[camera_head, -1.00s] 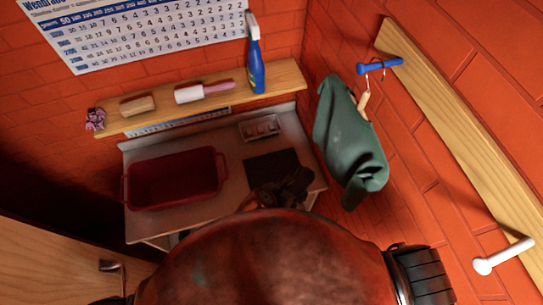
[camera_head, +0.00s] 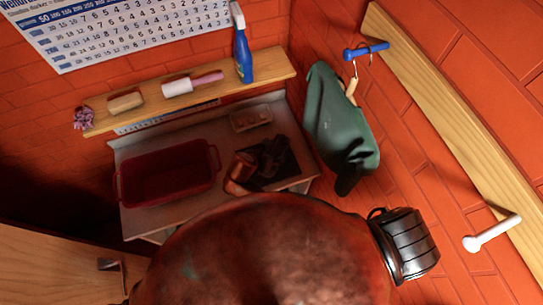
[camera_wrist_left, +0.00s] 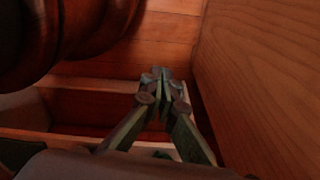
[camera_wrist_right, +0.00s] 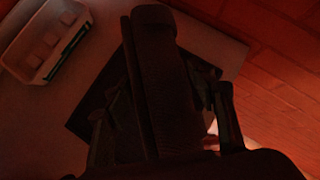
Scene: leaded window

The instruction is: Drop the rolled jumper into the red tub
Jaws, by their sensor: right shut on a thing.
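The rolled jumper (camera_head: 238,172), a rust-brown roll, is at the dark mat on the worktop. It fills the middle of the right wrist view (camera_wrist_right: 165,85), where it looks dark. My right gripper (camera_head: 268,158) is shut on it, with fingers on both sides of the roll. I cannot tell whether the roll still touches the mat. The red tub (camera_head: 168,176) stands to the left on the same worktop, open at the top, and looks empty. My left gripper (camera_wrist_left: 160,82) shows in the left wrist view, with its fingertips together and nothing seen between them.
A pale tray (camera_head: 250,119) lies behind the dark mat (camera_head: 285,172). A shelf (camera_head: 210,92) above holds a brush, a lint roller and a blue spray bottle (camera_head: 243,55). A green garment (camera_head: 340,120) hangs at the right. Bare worktop lies between tub and mat.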

